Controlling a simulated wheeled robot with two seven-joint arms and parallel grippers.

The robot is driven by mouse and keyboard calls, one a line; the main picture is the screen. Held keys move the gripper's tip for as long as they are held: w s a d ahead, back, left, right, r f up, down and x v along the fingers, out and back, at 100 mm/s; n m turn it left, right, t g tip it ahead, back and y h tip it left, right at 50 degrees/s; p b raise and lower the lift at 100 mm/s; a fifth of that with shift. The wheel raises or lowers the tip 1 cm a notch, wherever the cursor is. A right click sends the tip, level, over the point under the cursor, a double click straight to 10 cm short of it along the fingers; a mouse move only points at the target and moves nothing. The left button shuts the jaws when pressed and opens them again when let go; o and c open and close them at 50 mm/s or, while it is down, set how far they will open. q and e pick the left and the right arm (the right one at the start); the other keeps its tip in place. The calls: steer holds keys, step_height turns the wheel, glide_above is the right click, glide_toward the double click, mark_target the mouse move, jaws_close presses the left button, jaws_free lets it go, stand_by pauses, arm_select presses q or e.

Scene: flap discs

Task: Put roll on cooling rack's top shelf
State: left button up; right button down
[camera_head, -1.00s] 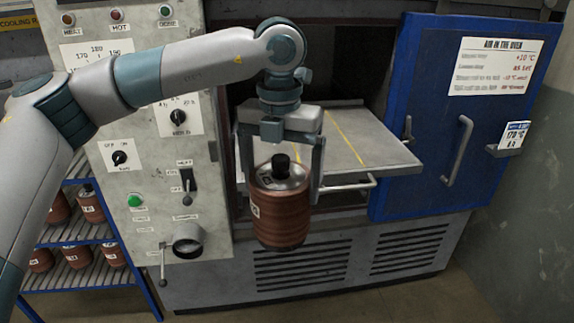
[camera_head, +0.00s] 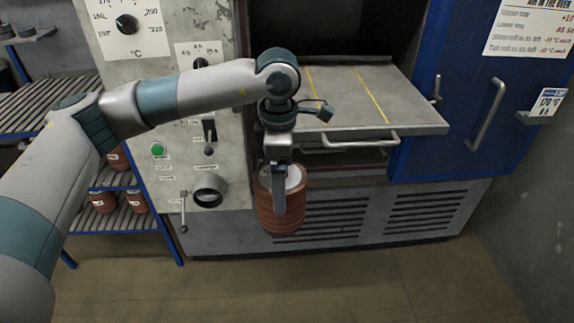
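The reddish-brown roll (camera_head: 296,208) with a pale top hangs upright in front of the oven's lower body. My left gripper (camera_head: 279,196) is shut on it from above; one finger shows across its near side and the other is hidden. The cooling rack, with a blue frame and grey slatted shelves, stands at the left, partly behind my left arm. Its upper slatted shelf (camera_head: 40,108) shows a bare surface where visible. Several similar rolls (camera_head: 103,201) stand on the lower shelves. My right gripper is not in view.
The oven's grey tray (camera_head: 365,95) with yellow lines sticks out, empty, behind the roll. The blue oven door (camera_head: 470,130) stands open at the right. The control panel (camera_head: 170,110) with knobs and a lever is between rack and oven. The floor in front is clear.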

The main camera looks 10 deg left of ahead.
mark_target(265, 209)
arm_select(q)
steer(key=a+f+m, duration=0.1)
steer(key=f+m, duration=0.1)
steer(key=m, duration=0.1)
steer(key=s+a+f+m, duration=0.1)
steer(key=f+m, duration=0.2)
steer(key=a+f+m, duration=0.1)
steer(key=f+m, duration=0.1)
steer(key=f, duration=0.1)
steer(key=shift+s+a+f+m, duration=0.15)
steer(key=shift+s+a+m, duration=0.05)
steer(key=shift+s+m, duration=0.2)
steer(key=s+a+f+m, duration=0.4)
steer(key=a+f+m, duration=0.1)
steer(key=f+m, duration=0.4)
steer(key=shift+f+m, duration=0.3)
steer(key=shift+m, duration=0.9)
